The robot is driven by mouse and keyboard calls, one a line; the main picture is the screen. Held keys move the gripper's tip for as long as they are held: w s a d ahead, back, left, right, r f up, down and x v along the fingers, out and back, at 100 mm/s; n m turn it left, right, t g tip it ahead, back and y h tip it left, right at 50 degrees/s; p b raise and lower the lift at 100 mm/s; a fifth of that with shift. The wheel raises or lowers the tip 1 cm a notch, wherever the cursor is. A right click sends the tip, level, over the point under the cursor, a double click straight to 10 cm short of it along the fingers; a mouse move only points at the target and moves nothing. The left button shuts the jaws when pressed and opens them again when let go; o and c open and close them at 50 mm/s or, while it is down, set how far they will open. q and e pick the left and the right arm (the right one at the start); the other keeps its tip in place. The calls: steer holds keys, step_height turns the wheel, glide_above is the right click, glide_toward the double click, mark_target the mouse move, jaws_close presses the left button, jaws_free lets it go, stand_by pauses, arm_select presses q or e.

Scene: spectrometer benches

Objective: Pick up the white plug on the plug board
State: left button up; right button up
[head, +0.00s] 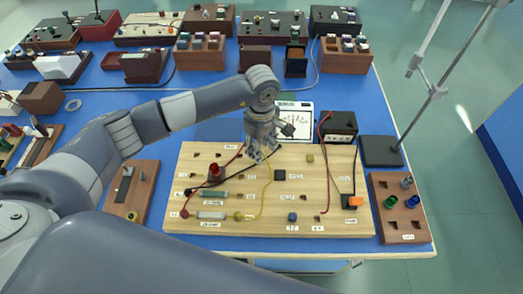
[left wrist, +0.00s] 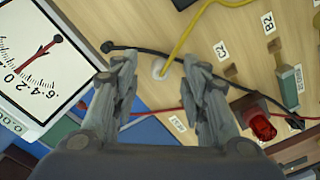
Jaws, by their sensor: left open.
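The plug board (head: 262,226) is a light wooden panel with sockets, small parts and wires. In the left wrist view, the white plug (left wrist: 160,69) sits on the board with a yellow wire leading to it. My left gripper (head: 260,154) is above the back part of the board. In the left wrist view its two open fingers (left wrist: 160,72) stand on either side of the plug, with nothing gripped; I cannot tell how far above it they are. In the head view the gripper hides the plug. My right gripper is out of view.
A dial meter (head: 294,128) stands behind the board; it is close to one finger in the left wrist view (left wrist: 35,62). A black wire and a red wire run near the plug. A red lamp (head: 215,171) stands left of the gripper. A black box (head: 338,126) stands back right.

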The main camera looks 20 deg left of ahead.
arm_select(q)
steer(key=shift+f, duration=0.8)
jaws_close()
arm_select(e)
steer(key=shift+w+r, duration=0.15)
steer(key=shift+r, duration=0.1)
arm_select(q)
steer(key=shift+w+r, duration=0.1)
steer(key=shift+r, duration=0.25)
step_height(320, 180, up, 12)
steer(key=b, duration=0.1)
steer(key=shift+r+b, duration=0.2)
steer(key=shift+b, duration=0.15)
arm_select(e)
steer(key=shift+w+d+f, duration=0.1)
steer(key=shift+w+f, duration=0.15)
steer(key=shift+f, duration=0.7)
